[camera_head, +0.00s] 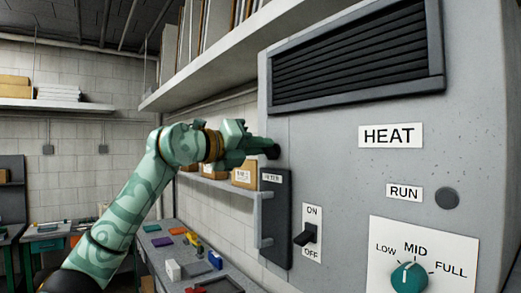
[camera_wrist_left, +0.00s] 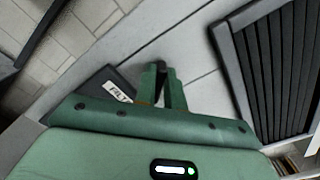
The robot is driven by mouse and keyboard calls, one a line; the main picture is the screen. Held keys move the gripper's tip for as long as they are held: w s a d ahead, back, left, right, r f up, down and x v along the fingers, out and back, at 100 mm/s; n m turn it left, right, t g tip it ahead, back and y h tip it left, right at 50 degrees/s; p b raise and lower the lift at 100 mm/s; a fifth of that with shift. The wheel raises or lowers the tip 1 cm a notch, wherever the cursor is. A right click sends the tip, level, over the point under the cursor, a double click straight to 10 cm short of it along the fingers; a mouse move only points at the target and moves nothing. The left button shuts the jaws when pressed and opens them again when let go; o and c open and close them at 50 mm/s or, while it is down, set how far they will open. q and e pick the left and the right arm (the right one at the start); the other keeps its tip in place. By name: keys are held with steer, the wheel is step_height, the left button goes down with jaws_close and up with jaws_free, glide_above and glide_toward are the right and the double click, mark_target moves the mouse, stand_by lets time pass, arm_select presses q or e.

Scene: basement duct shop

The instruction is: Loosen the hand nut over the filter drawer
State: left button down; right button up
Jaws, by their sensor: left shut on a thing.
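The dark hand nut (camera_head: 273,150) sits on the grey heater cabinet just above the filter drawer. The filter drawer (camera_head: 275,222) is a dark upright panel with a grey handle and a label at its top, and it looks closed. My left gripper (camera_head: 264,149) reaches in from the left and is shut on the nut. In the left wrist view the fingertips (camera_wrist_left: 162,78) close around the nut (camera_wrist_left: 161,66), which is mostly hidden between them. Part of the drawer (camera_wrist_left: 112,80) shows left of the fingers. My right gripper is not in view.
The heater cabinet (camera_head: 340,140) carries a vent grille (camera_head: 345,57), an ON/OFF switch (camera_head: 306,235), a dark RUN lamp (camera_head: 447,198) and a green dial (camera_head: 408,277). A bench (camera_head: 225,280) with small coloured items stands below my left arm. Shelves with boxes line the wall behind.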

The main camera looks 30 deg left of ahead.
arm_select(q)
steer(key=n, duration=0.3)
steer(key=n+b, duration=0.1)
steer(key=n, duration=0.2)
steer(key=n+b, duration=0.1)
steer(key=n, duration=0.2)
steer(key=shift+w+a+f, duration=0.1)
steer(key=shift+a+f, duration=0.15)
steer(key=shift+f, duration=0.15)
steer(key=shift+n, duration=0.4)
steer(key=c, duration=1.5)
jaws_free()
steer(key=shift+f, duration=0.1)
steer(key=b+v, duration=0.4)
steer(key=v, duration=1.2)
steer(key=shift+a+b, duration=0.1)
steer(key=shift+b, duration=0.2)
